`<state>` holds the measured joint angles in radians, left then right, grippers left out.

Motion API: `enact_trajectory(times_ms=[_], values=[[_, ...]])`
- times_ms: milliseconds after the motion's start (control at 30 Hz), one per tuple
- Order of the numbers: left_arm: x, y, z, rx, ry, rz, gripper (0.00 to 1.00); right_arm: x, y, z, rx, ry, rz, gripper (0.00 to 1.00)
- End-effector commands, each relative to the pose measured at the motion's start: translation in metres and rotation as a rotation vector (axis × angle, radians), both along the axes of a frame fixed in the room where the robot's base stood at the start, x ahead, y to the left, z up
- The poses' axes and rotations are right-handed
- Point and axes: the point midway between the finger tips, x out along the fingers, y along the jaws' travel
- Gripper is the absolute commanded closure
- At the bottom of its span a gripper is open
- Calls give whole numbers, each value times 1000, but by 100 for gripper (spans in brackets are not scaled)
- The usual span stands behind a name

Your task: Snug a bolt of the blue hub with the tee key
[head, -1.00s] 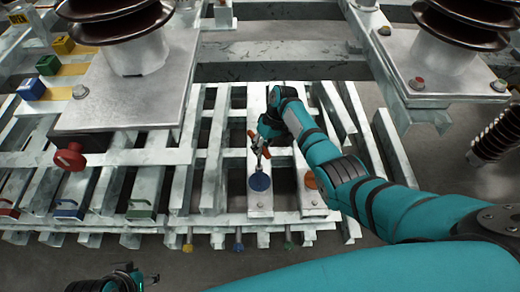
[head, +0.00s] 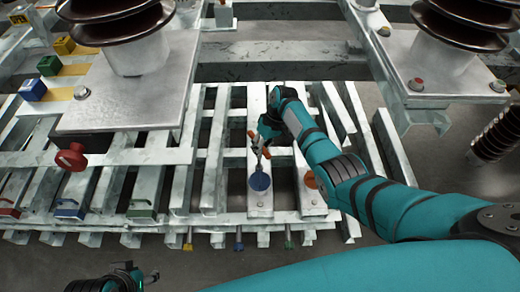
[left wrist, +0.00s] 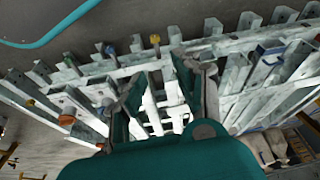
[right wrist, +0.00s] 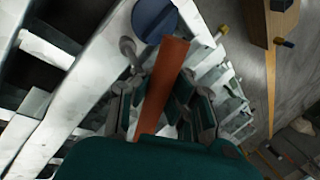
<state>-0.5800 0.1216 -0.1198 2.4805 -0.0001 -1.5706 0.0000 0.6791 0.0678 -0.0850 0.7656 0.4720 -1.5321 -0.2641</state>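The blue hub (head: 260,182) is a round blue disc on a pale metal plate in the middle of the head view. It also shows at the top of the right wrist view (right wrist: 155,18). My right gripper (head: 264,142) is just behind it, shut on the tee key. The key's orange bar (right wrist: 165,88) runs between the fingers in the right wrist view. The key's shaft reaches toward the hub in the head view; whether its tip sits on a bolt is too small to tell. My left gripper (head: 128,280) is open and empty at the lower left.
An orange hub (head: 311,180) lies just right of the blue one. Yellow, blue and green-tipped rods (head: 238,243) stick out from the front edge of the slatted frame. A red knob (head: 70,157) stands at the left. Large brown insulators (head: 118,22) stand behind.

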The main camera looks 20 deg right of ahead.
Motion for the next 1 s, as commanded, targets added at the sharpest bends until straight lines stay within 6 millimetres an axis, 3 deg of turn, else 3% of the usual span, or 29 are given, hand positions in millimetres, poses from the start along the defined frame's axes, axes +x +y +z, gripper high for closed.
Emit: enact_trajectory(times_ms=[1000], values=[[26,-8,3,-28,-123,-9,67,1,0,-9,0,-1,1,100]])
